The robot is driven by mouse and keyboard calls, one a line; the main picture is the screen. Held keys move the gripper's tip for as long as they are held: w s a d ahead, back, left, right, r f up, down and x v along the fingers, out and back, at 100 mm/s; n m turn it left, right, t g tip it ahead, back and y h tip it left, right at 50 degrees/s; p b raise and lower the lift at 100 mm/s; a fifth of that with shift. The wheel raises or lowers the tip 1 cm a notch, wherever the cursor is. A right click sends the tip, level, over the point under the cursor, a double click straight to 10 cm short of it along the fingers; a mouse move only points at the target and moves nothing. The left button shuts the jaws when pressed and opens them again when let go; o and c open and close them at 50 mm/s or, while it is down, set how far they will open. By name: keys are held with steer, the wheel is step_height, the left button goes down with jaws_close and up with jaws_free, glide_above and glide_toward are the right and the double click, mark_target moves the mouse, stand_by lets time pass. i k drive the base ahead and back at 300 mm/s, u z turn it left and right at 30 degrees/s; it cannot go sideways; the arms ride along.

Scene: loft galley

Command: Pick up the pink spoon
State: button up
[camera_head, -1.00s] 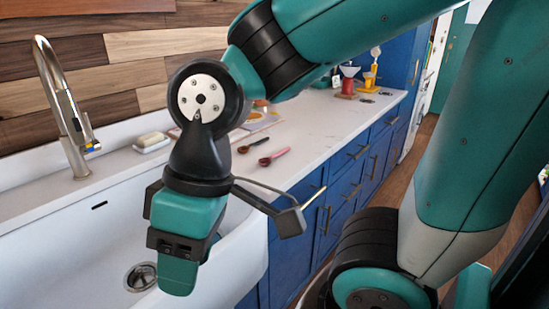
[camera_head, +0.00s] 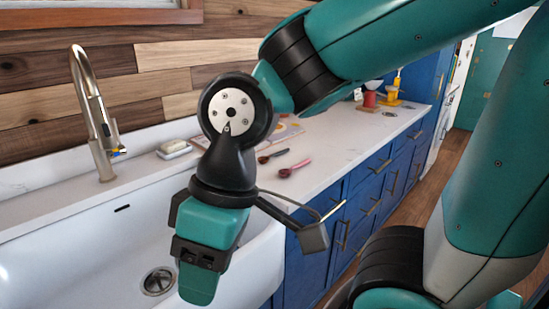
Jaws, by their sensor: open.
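The pink spoon (camera_head: 295,168) lies on the white countertop, right of the sink and behind my gripper in the picture. A dark spoon (camera_head: 272,156) with a reddish-brown handle lies just beside it, to its left. My gripper (camera_head: 199,285) hangs over the white sink, pointing down, in front of and to the left of the pink spoon. It is open and apart from both spoons. Its fingers are seen from one side, so the gap between them is hidden.
The sink (camera_head: 60,270) has a tall faucet (camera_head: 92,110) at its back left. A soap dish (camera_head: 174,150) sits behind the sink. A board (camera_head: 285,131) lies partly hidden behind my arm. A red item (camera_head: 369,99) stands farther along the counter (camera_head: 340,140).

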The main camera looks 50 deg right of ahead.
mark_target(284, 173)
steer(key=z, duration=1.05)
steer(key=k, duration=0.35)
steer(key=z, duration=1.45)
steer(key=i, duration=0.75)
steer(key=u, duration=0.8)
steer(key=i, duration=0.6)
steer(key=u, duration=0.7)
